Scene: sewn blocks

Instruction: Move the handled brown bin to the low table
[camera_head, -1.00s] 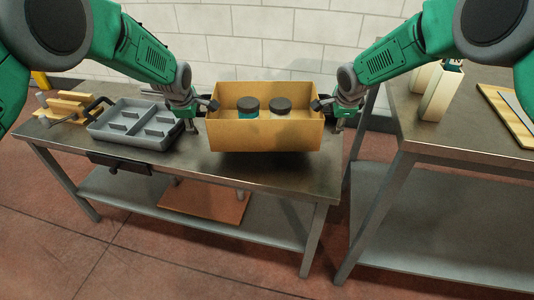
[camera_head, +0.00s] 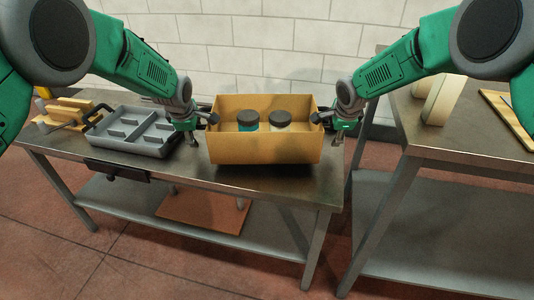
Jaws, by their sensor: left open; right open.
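The brown bin (camera_head: 265,150) is an open box with dark handles on its short sides. It is over the middle right of the low metal table (camera_head: 180,180), upright, with a dark shadow under its front edge. Two dark-lidded jars, one teal (camera_head: 248,120) and one pale (camera_head: 279,119), are inside. My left gripper (camera_head: 192,135) is open beside the bin's left side, by the handle. My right gripper (camera_head: 338,136) is open beside the right side, by that handle. The exact gap between fingers and handles is too small to tell.
A grey divided tray (camera_head: 134,147) and a wooden piece with a clamp (camera_head: 66,112) stand left on the low table. A higher table (camera_head: 470,135) at the right holds a pale upright object (camera_head: 443,100) and a board. A white wall is behind.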

